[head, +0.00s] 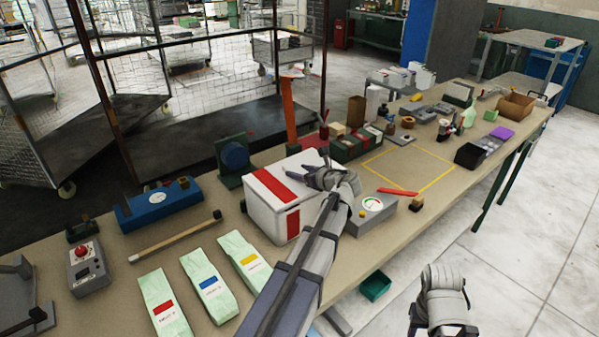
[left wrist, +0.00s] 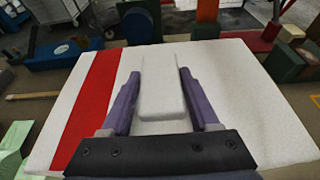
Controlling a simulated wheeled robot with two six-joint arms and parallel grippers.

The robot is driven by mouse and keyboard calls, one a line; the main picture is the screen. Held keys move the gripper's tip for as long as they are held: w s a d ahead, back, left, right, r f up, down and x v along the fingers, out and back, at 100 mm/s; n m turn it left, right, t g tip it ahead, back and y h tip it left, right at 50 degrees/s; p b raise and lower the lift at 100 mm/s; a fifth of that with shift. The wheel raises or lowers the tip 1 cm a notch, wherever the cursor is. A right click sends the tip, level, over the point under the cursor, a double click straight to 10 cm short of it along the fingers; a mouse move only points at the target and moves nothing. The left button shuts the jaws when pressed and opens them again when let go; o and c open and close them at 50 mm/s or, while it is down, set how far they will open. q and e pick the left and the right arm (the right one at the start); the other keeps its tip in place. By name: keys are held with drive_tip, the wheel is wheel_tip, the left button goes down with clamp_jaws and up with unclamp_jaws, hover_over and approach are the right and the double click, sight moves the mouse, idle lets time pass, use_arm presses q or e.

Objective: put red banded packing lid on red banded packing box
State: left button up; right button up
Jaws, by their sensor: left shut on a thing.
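The white packing lid (head: 262,176) with a red band lies over the white packing box (head: 264,222) on the bench. The red stripe on the box's front face lines up roughly with the lid's band. My left gripper (head: 314,173) is over the lid's top. In the left wrist view, its two fingers (left wrist: 157,88) are shut on the white raised grip of the lid (left wrist: 160,100), with the red band to the left. Whether the lid fully touches the rim is hard to tell. My right gripper (head: 446,305) hangs off the bench at lower right; its fingers are unclear.
A grey gauge box (head: 370,215) and red bar (head: 397,192) stand close right of the box. A green press with a blue wheel (head: 235,157) is behind left. Banded bags (head: 208,285) lie in front left. The yellow-taped square (head: 420,165) is mostly clear.

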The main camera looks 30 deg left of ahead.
use_arm(q)
drive_tip(key=o, duration=1.4)
drive_tip(key=p+v, duration=0.2)
drive_tip(key=v, duration=0.4)
drive_tip(key=shift+s+d+r, duration=0.1)
drive_tip(key=shift+d, duration=0.1)
drive_tip(key=shift+s+d+r+p, duration=0.2)
drive_tip(key=shift+d+p, duration=0.15)
drive_tip(key=shift+d, duration=0.25)
drive_tip(key=shift+f, duration=0.1)
